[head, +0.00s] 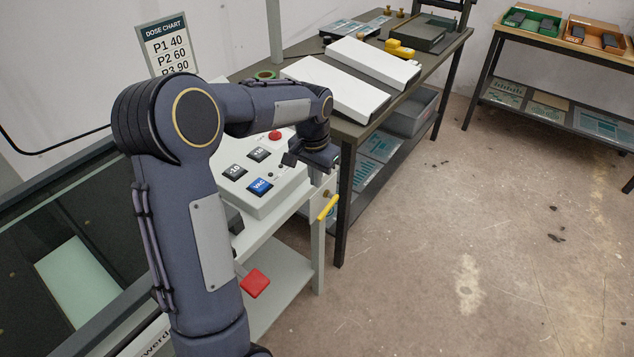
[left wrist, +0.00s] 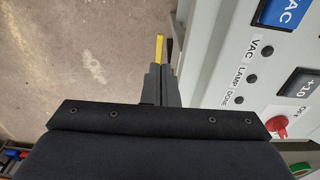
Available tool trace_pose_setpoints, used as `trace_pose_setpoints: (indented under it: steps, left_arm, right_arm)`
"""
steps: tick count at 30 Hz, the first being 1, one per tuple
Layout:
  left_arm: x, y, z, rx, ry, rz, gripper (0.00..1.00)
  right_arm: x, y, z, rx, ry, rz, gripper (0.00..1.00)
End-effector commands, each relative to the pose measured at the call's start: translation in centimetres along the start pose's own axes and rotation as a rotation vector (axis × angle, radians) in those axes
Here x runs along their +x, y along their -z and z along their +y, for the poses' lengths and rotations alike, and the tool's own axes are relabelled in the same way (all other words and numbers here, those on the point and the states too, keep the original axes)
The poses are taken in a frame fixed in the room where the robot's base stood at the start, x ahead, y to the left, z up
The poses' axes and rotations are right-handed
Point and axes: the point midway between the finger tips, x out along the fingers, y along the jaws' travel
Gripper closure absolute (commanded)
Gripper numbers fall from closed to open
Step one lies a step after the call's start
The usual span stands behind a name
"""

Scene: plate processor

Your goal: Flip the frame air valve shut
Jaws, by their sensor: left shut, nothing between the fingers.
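A yellow lever (head: 328,208), which looks like the frame air valve's handle, sticks out at the front right corner of the pale machine frame, beside a leg. It slants up to the right. It also shows in the left wrist view (left wrist: 160,47), just beyond my fingertips. My left gripper (head: 324,177) is shut and empty, pointing down above the lever. In the left wrist view its closed fingers (left wrist: 160,82) line up with the lever; I cannot tell whether they touch. The valve body is mostly hidden. My right gripper is not in view.
The control panel (head: 283,187) with a blue VAC button (head: 260,187) and red knob (head: 274,135) is close beside my gripper. A red handle (head: 255,283) juts out lower down. A dark workbench (head: 437,54) stands behind.

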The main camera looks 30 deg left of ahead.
Motion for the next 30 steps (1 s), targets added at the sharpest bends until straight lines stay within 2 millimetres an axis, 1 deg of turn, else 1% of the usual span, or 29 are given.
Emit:
trace_pose_setpoints:
  steps: [7, 11, 14, 17, 19, 22, 24, 27, 30]
  left_arm:
    - [-0.1, 0.0, 0.0, 0.0, 0.0, 0.0, 1.0]
    - [-0.6, -0.4, 0.1, -0.005, -0.005, 0.011, 1.0]
    - [-2.4, -2.0, 0.9, -0.023, -0.028, 0.043, 1.0]
    - [-5.0, -5.2, 2.4, -0.054, -0.068, 0.102, 1.0]
    - [-6.7, -8.2, 4.0, -0.08, -0.108, 0.151, 1.0]
    - [-8.3, -12.8, 6.5, -0.121, -0.167, 0.225, 1.0]
    - [-8.8, -15.8, 8.2, -0.147, -0.206, 0.272, 1.0]
    - [-8.7, -19.4, 10.5, -0.18, -0.258, 0.33, 1.0]
    - [-8.0, -22.1, 12.2, -0.205, -0.296, 0.373, 1.0]
  right_arm:
    - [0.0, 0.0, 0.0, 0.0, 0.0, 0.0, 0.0]
    - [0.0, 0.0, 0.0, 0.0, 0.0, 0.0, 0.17]
    - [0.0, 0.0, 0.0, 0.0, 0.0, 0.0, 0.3]
    - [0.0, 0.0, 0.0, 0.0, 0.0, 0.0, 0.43]
    - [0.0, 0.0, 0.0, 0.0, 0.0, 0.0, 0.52]
    - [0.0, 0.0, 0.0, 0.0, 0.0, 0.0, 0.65]
    - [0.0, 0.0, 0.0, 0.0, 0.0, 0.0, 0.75]
    - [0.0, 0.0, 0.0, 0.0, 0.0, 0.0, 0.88]
    - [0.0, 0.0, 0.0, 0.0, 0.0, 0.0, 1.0]
